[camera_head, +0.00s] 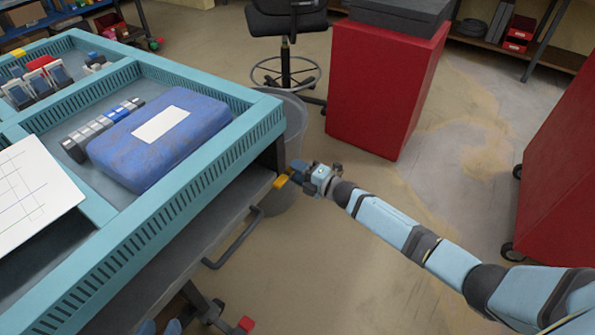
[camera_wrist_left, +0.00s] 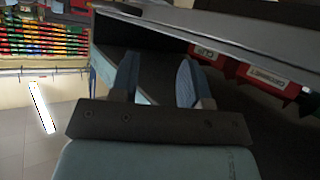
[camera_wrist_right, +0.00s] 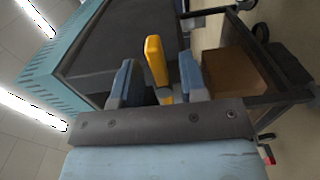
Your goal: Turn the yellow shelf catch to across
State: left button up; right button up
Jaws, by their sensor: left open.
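The yellow shelf catch (camera_head: 280,181) sits at the near right corner of the bench, below its teal top. My right gripper (camera_head: 308,180) reaches it from the right. In the right wrist view the catch (camera_wrist_right: 156,62) stands between the two blue fingers (camera_wrist_right: 158,82), with a visible gap on each side, so the gripper is open around it. Its long side runs roughly along the fingers there. My left gripper (camera_head: 160,327) shows only as blue tips at the bottom edge of the head view. In the left wrist view its fingers (camera_wrist_left: 157,82) are apart and empty.
A blue case (camera_head: 200,115) lies in the teal tray top (camera_head: 262,112). A dark handle bar (camera_head: 235,240) runs along the bench side. A grey bin (camera_head: 294,130) stands behind the catch. Red cabinets (camera_head: 375,90) stand beyond. The left wrist view shows labelled red boxes (camera_wrist_left: 265,80).

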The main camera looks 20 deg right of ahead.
pick_arm(q)
jog(key=shift+a+p, duration=0.2)
jog(key=shift+p, duration=0.8)
pick_arm(e)
jog(key=v, duration=1.3)
jog(key=shift+s+d, duration=0.25)
jog(key=shift+s, duration=0.05)
pick_arm(q)
jog(key=shift+s+d+r, duration=0.1)
jog(key=shift+s, duration=0.05)
